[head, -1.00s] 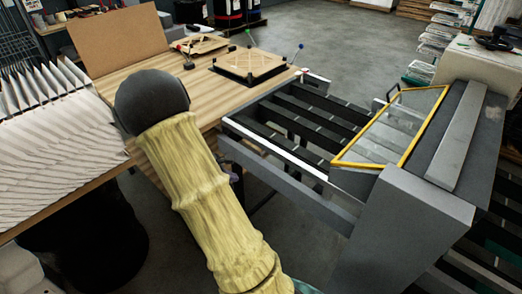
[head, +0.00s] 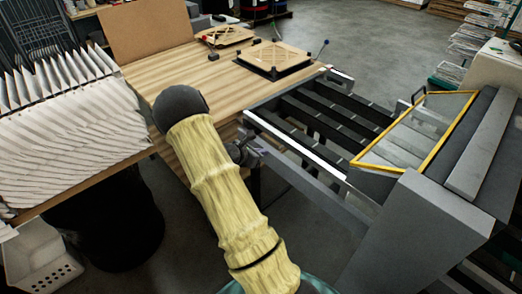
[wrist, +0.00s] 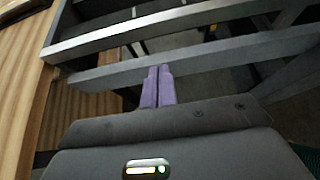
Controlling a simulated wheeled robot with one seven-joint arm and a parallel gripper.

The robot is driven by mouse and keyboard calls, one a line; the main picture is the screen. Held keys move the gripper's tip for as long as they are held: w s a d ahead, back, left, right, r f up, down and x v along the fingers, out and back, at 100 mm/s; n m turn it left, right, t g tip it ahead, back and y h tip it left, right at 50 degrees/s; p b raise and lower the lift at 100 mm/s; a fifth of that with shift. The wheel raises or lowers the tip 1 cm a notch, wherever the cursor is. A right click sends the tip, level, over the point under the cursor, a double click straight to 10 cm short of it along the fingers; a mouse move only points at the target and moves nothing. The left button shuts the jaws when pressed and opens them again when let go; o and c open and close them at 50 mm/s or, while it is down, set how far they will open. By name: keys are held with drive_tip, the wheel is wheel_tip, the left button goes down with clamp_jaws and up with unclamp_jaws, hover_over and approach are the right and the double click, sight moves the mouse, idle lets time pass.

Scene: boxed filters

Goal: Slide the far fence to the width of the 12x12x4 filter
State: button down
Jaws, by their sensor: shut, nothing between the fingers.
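A conveyor of dark slats runs from the wooden table to the grey machine in the head view. A bright metal rail (head: 300,142) lies along its near side, and a darker rail at the far side is partly out of clear sight; I cannot tell which part is the far fence. My gripper (head: 251,152) is small beside the near table-end of the conveyor. In the wrist view its purple fingers (wrist: 157,88) are together and empty, pointing at a grey beam (wrist: 200,65); contact cannot be told. A square lattice-faced piece (head: 275,56) sits on a black base on the table.
The grey machine (head: 415,235) with a yellow-framed clear guard (head: 425,125) stands right. White pleated filters (head: 65,125) fill the left. Another lattice piece (head: 224,36) and brown board (head: 150,28) are at the table's back. The near wooden tabletop (head: 180,70) is mostly clear.

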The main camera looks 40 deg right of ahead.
sight(286, 145)
drive_tip(key=p+x, duration=0.1)
drive_tip(key=x, duration=0.2)
drive_tip(key=r+p+x, duration=0.1)
drive_tip(key=p+x, duration=0.1)
drive_tip(key=x, duration=0.2)
drive_tip(key=d+p+x, duration=0.1)
drive_tip(key=x, duration=0.2)
drive_tip(key=shift+w+d+r, duration=0.15)
drive_tip(key=shift+r, duration=0.1)
drive_tip(key=shift+d, duration=0.15)
